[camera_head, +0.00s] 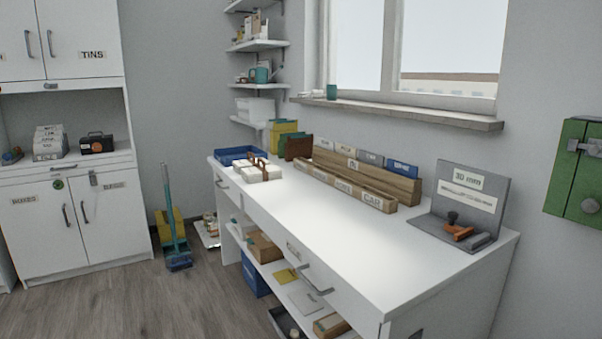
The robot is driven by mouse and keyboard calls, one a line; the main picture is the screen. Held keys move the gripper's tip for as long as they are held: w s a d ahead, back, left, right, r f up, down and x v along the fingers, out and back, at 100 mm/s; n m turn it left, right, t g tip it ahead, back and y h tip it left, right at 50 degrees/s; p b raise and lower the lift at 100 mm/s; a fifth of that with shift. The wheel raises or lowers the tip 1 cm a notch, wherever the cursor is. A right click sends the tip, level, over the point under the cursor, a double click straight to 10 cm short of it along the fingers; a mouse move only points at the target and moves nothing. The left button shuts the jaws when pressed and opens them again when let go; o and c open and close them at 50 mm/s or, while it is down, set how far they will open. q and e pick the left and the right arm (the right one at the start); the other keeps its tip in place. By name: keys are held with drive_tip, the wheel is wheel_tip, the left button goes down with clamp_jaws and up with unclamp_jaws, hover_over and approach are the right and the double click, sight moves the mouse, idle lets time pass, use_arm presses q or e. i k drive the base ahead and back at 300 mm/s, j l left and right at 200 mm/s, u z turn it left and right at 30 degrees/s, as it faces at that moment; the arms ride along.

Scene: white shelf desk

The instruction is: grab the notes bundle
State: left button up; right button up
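No label that I can read says notes. A pale bundle (258,172) with brown bands or handles lies near the far left end of the white desk (330,232), beside a blue tray (236,155). It looks like the likeliest notes bundle, but it is too small to tell for sure. It appears to be in two parts, side by side. Neither of my grippers is in view, and nothing is seen touching the bundle.
A wooden sorter (366,180) with labelled slots runs along the desk's back. A grey stand (466,203) marked "30 mm" holds a stamp and an orange-handled tool at the right. The desk's front half is clear. A broom (174,220) stands left of the desk.

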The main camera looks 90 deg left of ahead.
sight(258, 173)
drive_tip(key=u, duration=2.2)
